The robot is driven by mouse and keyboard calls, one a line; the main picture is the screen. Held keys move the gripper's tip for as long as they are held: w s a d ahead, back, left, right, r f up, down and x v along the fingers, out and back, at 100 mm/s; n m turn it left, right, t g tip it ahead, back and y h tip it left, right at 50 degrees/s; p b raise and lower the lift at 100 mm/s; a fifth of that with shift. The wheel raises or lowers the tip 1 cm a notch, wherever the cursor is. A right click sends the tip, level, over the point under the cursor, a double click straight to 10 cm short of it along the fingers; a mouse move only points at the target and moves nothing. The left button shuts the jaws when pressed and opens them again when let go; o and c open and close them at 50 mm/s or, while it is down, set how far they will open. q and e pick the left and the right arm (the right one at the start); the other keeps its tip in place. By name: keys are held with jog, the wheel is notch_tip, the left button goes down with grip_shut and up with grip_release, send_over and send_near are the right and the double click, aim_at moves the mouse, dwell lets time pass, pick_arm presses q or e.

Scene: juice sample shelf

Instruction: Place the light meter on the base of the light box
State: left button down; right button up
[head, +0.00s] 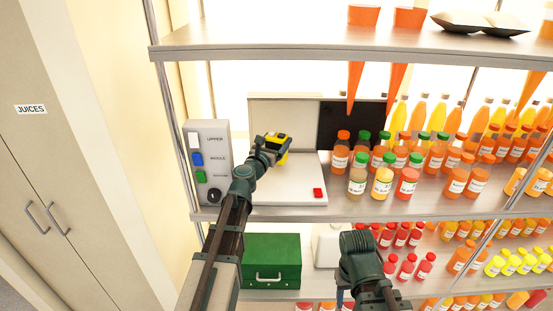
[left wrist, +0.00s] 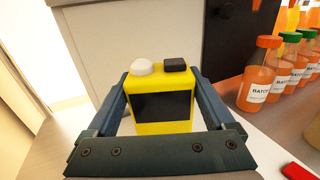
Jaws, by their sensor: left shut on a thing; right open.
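The light meter (head: 283,146) is a yellow block with a dark front. In the left wrist view the light meter (left wrist: 162,104) also shows a white dome and a black knob on top. My left gripper (head: 270,150) is shut on it, one finger on each side, and it stands upright. The light box has a white base (head: 290,196), a pale back panel and a dark panel (head: 338,125) at right. The meter is over the base; its underside is hidden, so I cannot tell if it touches. My right gripper (head: 342,297) is low in front of the lower shelf, mostly hidden by its arm.
A control panel (head: 209,160) with coloured buttons and a knob stands left of the base. A red button (head: 318,193) sits at the base's front right. Juice bottles (head: 383,182) crowd the shelf to the right. A green box (head: 272,260) is on the shelf below.

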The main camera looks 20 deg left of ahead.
pick_arm(q)
jog(key=shift+f, duration=0.1)
notch_tip(320, 180, down, 4)
jog(key=b, duration=0.3)
jog(key=shift+r, duration=0.25)
jog(key=shift+b, duration=0.3)
jog(key=shift+f, duration=0.15)
grip_release()
